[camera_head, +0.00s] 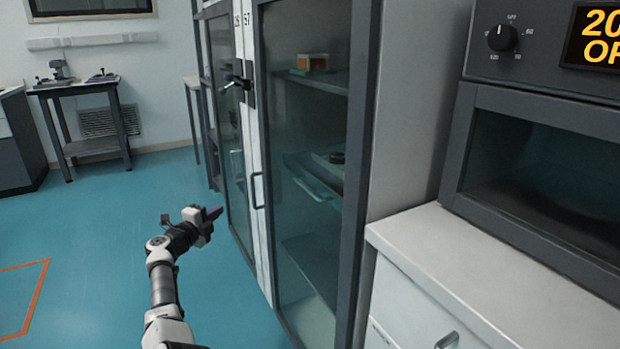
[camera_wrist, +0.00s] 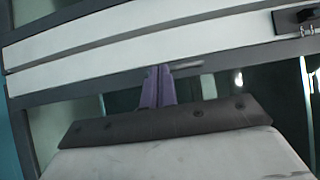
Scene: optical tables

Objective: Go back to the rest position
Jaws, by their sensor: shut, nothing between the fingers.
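My gripper (camera_head: 215,212) is at the end of my arm, which reaches up from the bottom of the head view. It is in front of the glass-door cabinet (camera_head: 364,150), near the lower part of its doors. In the wrist view the purple fingers of my gripper (camera_wrist: 158,72) are together with nothing between them. Behind them are the cabinet's white and grey door frames (camera_wrist: 150,48). I cannot tell from these views whether the fingertips touch the cabinet.
An oven-like unit (camera_head: 545,100) stands on a white counter (camera_head: 480,270) at the right. The cabinet doors have a handle (camera_head: 256,190) and look shut. A small table (camera_head: 75,88) stands at the back left. The blue floor (camera_head: 100,240) to the left of my arm is clear.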

